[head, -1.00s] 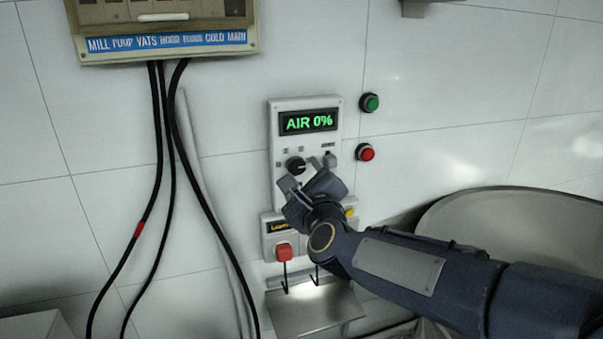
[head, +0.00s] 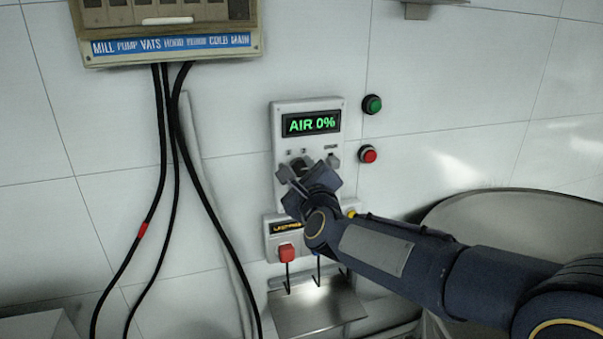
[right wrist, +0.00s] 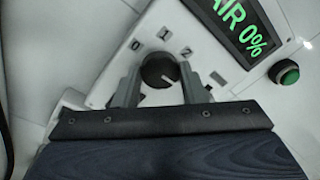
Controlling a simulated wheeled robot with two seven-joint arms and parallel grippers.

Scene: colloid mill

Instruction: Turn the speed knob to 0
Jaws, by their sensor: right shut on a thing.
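The speed knob (right wrist: 160,70) is round and black, on a light control panel (head: 284,112) on the wall. In the right wrist view the marks 0, 1 and 2 arc above it; a pale line shows near its lower right edge. My right gripper (right wrist: 161,84) is shut on the knob, with one grey finger on each side. In the head view the right gripper (head: 302,172) covers much of the knob. The display (head: 311,123) above reads AIR 0%. My left gripper is out of view.
A green button (head: 372,104) and a red button (head: 367,154) sit right of the panel. Below is a small box with a red button (head: 286,253), above a metal shelf (head: 315,310). Black cables hang at left; a large round vessel (head: 510,220) stands at right.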

